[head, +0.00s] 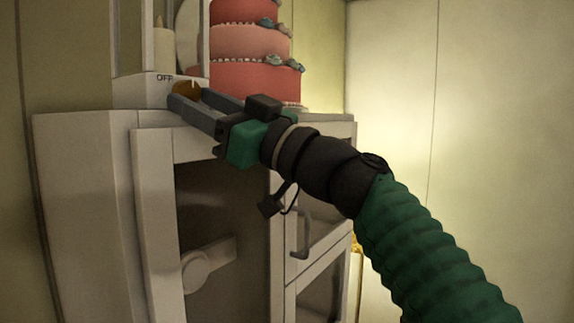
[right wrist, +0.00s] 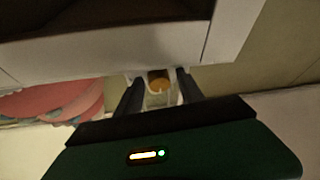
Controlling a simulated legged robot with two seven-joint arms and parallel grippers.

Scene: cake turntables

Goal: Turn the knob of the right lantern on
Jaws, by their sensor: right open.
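The lantern (head: 140,91) stands on top of the cabinet at the upper left of the head view, with a pale candle (head: 163,47) inside and the word OFF on its base. Its orange-brown knob (head: 187,87) is on the base, partly hidden by my gripper. My right gripper (head: 189,96) reaches in from the right with its fingers open at the knob. In the right wrist view the knob (right wrist: 158,82) shows between the two fingertips (right wrist: 159,78), with gaps visible on either side. My left gripper is not in view.
A tiered pink and red cake (head: 250,45) stands right of the lantern, close behind my right gripper. The pale cabinet (head: 85,150) below has glass-fronted doors and handles (head: 303,235). The wall (head: 480,90) at the right is bare.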

